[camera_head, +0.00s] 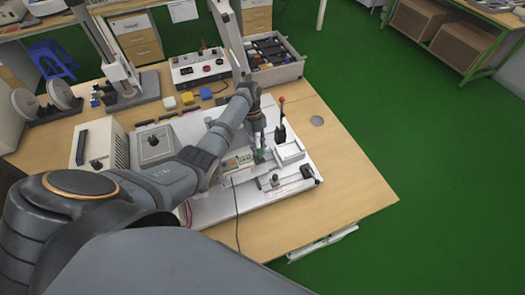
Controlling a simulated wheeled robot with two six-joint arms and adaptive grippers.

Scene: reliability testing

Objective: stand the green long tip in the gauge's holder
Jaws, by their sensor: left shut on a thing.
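My left arm reaches in from the lower left across the white test plate (213,207). My left gripper (258,142) points down over the plate, shut on a small green piece that looks like the green long tip (259,156). The tip's lower end is close beside the gauge (238,166), a pale box with a small greenish display. The gripper and arm hide part of this area. I cannot make out the holder, or whether the tip touches it. My right gripper is not in view.
A lever with a red knob (281,121) stands just right of the gripper. A control box (196,66) and parts drawer (272,58) stand behind. The wooden table's right side (345,183) is clear.

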